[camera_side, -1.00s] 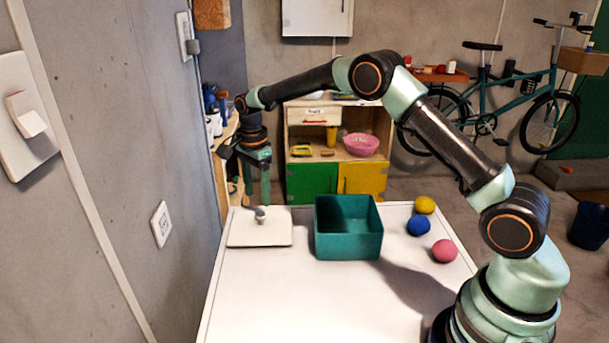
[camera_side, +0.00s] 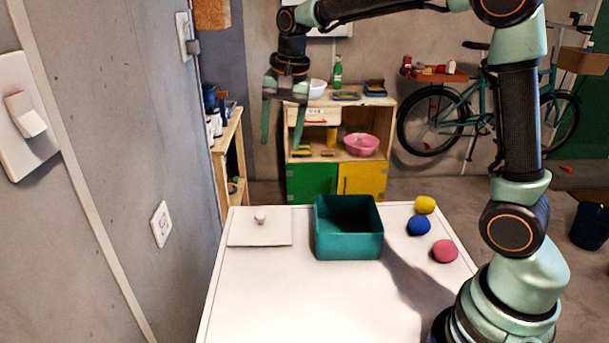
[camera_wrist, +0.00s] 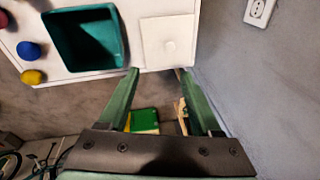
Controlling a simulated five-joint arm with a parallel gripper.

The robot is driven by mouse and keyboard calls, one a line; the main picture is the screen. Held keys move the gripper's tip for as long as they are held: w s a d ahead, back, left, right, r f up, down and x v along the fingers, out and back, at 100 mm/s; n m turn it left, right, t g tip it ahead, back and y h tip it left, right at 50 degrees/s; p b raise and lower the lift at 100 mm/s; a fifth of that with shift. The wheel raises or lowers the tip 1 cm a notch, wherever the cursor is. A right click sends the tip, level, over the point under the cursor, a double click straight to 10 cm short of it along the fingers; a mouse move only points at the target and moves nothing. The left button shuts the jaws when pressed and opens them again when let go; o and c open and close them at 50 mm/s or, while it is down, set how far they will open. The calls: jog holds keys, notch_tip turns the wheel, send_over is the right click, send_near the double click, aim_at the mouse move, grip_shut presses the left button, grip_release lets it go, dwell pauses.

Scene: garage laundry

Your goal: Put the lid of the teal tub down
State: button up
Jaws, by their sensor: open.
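The teal tub (camera_side: 348,246) stands open-topped on the white table, and its inside looks empty. It also shows in the wrist view (camera_wrist: 88,64). The white square lid (camera_side: 258,234) with a small round knob lies flat on the table, left of the tub and apart from it. In the wrist view the lid (camera_wrist: 170,58) lies to the right of the tub. My gripper (camera_side: 284,125) is open and empty, well above the table and the lid. Its two green fingers are spread apart in the wrist view (camera_wrist: 157,75).
A yellow ball (camera_side: 425,205), a blue ball (camera_side: 418,225) and a pink ball (camera_side: 445,251) rest on the table right of the tub. The front of the white table (camera_side: 290,310) is clear. A grey wall (camera_side: 110,150) runs close along the left side.

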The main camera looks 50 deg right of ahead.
jog(key=s+n+t, duration=0.3)
jog(key=s+n, duration=0.7)
jog(key=s, duration=0.7)
jog(key=shift+d+f+n, duration=0.25)
jog(key=shift+f+n, duration=0.15)
